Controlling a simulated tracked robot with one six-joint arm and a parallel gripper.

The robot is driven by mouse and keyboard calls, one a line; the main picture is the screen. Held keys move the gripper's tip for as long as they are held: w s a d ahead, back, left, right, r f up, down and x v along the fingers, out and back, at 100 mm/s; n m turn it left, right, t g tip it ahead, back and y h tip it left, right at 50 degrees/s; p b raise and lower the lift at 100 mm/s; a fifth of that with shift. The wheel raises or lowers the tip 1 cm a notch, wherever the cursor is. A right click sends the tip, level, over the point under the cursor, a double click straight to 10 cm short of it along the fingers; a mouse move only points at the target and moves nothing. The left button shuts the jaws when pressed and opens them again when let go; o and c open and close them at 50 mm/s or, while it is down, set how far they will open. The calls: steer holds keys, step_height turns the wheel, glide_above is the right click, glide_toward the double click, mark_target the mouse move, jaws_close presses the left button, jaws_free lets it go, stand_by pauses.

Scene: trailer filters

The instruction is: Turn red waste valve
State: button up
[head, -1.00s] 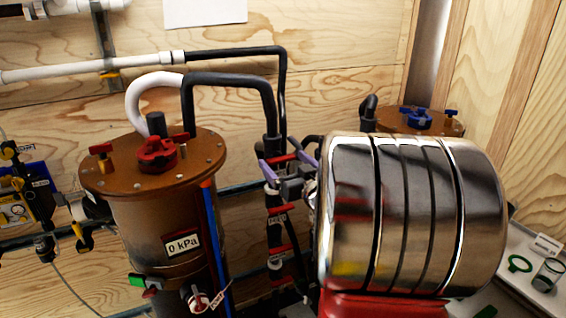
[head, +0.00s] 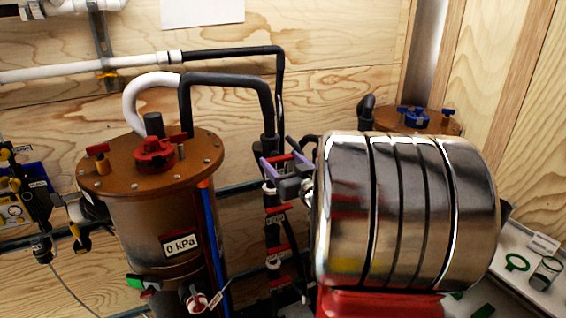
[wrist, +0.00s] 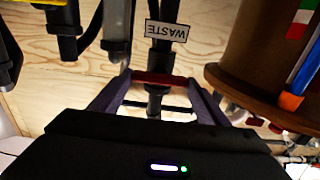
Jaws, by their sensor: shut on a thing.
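The red waste valve handle (wrist: 160,78) lies as a bar across a dark vertical pipe, by a white label reading WASTE (wrist: 166,31), which appears upside down in the wrist view. My gripper (wrist: 158,80) has its two purple fingers at either end of the red bar and is shut on it. In the head view my gripper (head: 284,163) is at the upper part of the black pipe column, left of my large shiny wrist housing. The handle is partly hidden there by the fingers.
A brown filter tank (head: 160,220) with a red lid knob (head: 154,153) and a 0 kPa label stands left of the column. Other red fittings sit lower on the column. A second tank lid with a blue knob (head: 414,117) is behind right.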

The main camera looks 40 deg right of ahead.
steer(key=shift+n, duration=0.5)
steer(key=n, duration=0.3)
steer(key=shift+a+n, duration=0.1)
steer(key=shift+n, duration=0.2)
steer(key=n, duration=0.4)
steer(key=shift+a+n, duration=0.1)
steer(key=shift+n, duration=0.2)
steer(key=n, duration=0.4)
steer(key=shift+w+f, duration=0.1)
steer(key=shift+f, duration=0.05)
steer(key=n, duration=0.4)
steer(key=shift+a+f+n, duration=0.15)
steer(key=shift+n, duration=0.25)
steer(key=o, duration=1)
steer(key=shift+o, duration=0.2)
